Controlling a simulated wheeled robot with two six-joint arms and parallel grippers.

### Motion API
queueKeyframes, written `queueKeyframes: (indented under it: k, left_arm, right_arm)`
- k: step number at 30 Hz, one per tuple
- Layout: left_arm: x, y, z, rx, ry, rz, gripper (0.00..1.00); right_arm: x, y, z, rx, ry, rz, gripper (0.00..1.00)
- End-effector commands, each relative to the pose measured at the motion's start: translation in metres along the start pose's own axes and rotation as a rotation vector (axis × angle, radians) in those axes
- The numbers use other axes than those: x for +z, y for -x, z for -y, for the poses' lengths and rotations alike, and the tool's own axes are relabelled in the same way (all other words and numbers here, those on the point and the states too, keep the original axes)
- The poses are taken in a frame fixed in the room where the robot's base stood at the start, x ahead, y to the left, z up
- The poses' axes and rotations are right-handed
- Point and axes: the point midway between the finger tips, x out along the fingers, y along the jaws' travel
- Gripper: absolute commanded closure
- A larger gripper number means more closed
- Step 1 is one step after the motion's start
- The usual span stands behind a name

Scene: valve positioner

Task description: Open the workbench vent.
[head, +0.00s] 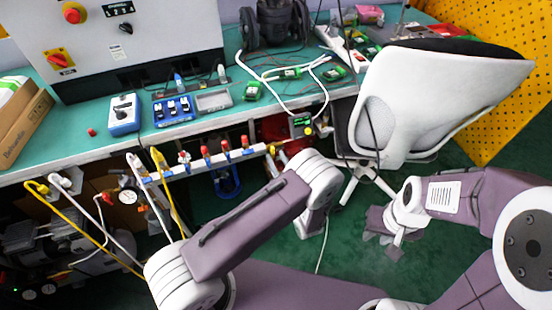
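A white pipe manifold (215,160) runs along the front under the workbench edge, with several small red- and blue-topped valves (206,152) on it. A yellow-and-red fitting (276,147) is at its right end, near a small green-screened device (300,122) with a yellow knob. No part is clearly marked as the vent. My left arm crosses in front of the manifold's right side; its wrist is near that end, and its fingers are hidden behind the arm. My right gripper (384,236) hangs over the green floor below the chair, apart from the manifold; its finger opening is unclear.
The teal workbench (60,140) carries a grey control panel (130,45), a blue meter (124,113) and loose cables. A white chair (400,100) stands at the right against the bench, before a yellow perforated panel (505,30). Yellow and white hoses hang at the left.

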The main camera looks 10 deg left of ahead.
Motion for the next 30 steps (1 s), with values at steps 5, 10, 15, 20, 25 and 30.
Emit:
queueKeyframes:
  k: [5,10,15,20,25,30]
  left_arm:
    - [0.0,-0.0125,-0.0003,0.0,-0.001,0.0,0.69]
    - [0.0004,-0.0128,0.0,-0.001,-0.001,-0.001,0.69]
    - [0.0003,-0.0127,-0.0001,0.0,-0.001,-0.001,1.0]
    - [0.0003,-0.0126,-0.0002,0.0,-0.001,-0.001,1.0]
    - [0.0007,-0.0125,-0.0002,0.0,-0.02,-0.001,1.0]
    - [0.0017,-0.0125,0.0001,0.0,-0.091,-0.001,1.0]
  right_arm:
    - [0.0003,-0.0022,-0.0001,0.0,0.0,0.0,0.69]
    - [0.0002,-0.0019,-0.0001,0.0,0.0,0.0,0.69]
    - [0.0002,-0.0019,-0.0001,0.0,0.0,0.0,0.69]
    - [0.0002,-0.0018,-0.0001,0.0,0.0,0.0,0.69]
    - [0.0001,-0.0003,0.0,0.0,0.0,0.0,0.69]
    - [-0.0004,0.0042,0.0001,0.0,0.0,0.0,0.69]
